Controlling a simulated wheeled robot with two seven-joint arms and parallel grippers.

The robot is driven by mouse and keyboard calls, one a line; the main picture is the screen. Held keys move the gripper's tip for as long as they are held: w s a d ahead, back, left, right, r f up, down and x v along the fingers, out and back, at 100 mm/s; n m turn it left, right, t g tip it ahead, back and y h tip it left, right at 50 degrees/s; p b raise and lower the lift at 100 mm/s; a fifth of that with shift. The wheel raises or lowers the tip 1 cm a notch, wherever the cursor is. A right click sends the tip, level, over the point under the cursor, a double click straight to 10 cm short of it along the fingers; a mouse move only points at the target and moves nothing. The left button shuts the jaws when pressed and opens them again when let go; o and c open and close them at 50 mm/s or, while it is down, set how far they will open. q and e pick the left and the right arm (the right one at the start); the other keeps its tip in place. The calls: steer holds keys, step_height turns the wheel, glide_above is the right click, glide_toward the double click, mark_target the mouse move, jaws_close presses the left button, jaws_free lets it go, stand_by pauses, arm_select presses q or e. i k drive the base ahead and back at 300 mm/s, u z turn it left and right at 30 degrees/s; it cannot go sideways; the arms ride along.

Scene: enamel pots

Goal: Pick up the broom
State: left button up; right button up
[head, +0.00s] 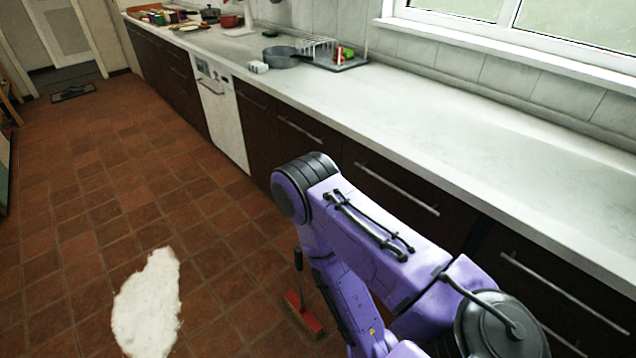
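The broom (305,318) stands on the tiled floor near the base cabinets, left of my purple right arm. Its head is a red block. A thin dark handle rises from it, nearly upright, with its top near the arm's elbow. My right arm comes in from the lower right, bends at a dark joint and runs down past the broom, overlapping it closely in the picture. I cannot tell if they touch. The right gripper is out of view below the frame. My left arm and gripper are not in view.
A white spill-like patch (147,305) lies on the floor left of the broom. A long white counter (440,140) over dark cabinets runs along the right, holding a grey pan (282,57) and a dish rack (320,50). The floor at left is mostly clear.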

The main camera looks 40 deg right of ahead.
mark_target(296, 304)
steer(key=u, duration=0.05)
steer(key=k, duration=0.5)
steer(key=z, duration=0.7)
steer(key=i, duration=0.7)
steer(key=z, duration=0.35)
steer(key=k, duration=0.6)
steer(key=u, duration=0.25)
steer(key=i, duration=1.1)
steer(key=u, duration=0.1)
